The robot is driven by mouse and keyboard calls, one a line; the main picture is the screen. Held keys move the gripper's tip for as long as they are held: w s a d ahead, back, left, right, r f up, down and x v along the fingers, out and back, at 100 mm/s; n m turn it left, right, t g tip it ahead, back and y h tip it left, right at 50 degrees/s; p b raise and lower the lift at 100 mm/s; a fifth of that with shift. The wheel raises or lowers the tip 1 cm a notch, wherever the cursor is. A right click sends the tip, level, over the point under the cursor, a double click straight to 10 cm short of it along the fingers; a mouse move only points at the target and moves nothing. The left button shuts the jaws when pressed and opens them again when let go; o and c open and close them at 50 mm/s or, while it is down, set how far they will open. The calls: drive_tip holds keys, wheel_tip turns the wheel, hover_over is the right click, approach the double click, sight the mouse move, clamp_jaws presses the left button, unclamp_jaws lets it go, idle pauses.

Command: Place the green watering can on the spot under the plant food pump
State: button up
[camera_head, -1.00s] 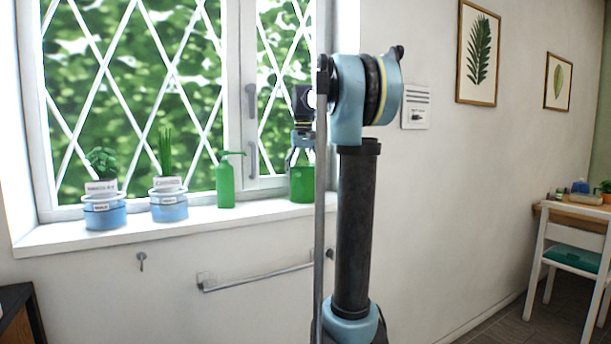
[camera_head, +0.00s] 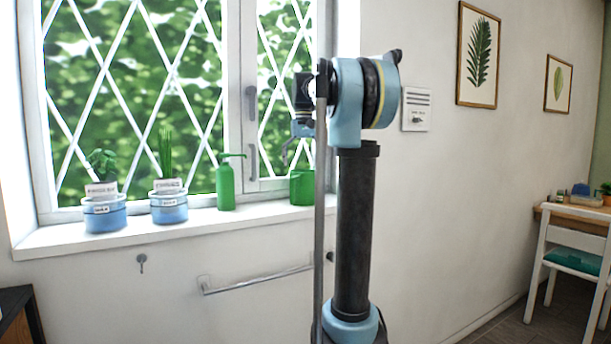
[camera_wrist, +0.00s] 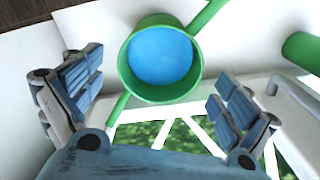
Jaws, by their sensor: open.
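The green watering can (camera_head: 302,188) stands on the windowsill near its right end, partly hidden by my arm. In the wrist view its round green rim (camera_wrist: 160,95) is seen from above, with blue water inside and a green spout or handle at the upper right. My gripper (camera_head: 289,152) is above the can and slightly to its left in the head view. In the wrist view my gripper (camera_wrist: 155,78) is open, with one finger on each side of the can; contact is not visible. The green plant food pump bottle (camera_head: 225,187) stands on the sill left of the can, its nozzle pointing right.
Two blue pots, left (camera_head: 104,216) and right (camera_head: 169,208), stand with plants left of the pump on the windowsill (camera_head: 140,229). The window (camera_head: 150,100) is close behind. A towel rail (camera_head: 255,280) is below. The sill between pump and can is clear.

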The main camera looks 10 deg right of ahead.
wheel_tip(320, 180, up, 7)
drive_tip(key=shift+f, duration=0.2)
drive_tip(key=shift+o, duration=0.4)
drive_tip(key=shift+r, duration=0.4)
wheel_tip(320, 180, up, 3)
drive_tip(key=n, duration=2.6)
approach(305, 185)
drive_tip(key=w+f, duration=0.5)
drive_tip(key=f, duration=0.1)
drive_tip(key=shift+f, duration=0.25)
drive_tip(key=shift+d, duration=0.1)
drive_tip(key=c, duration=2.2)
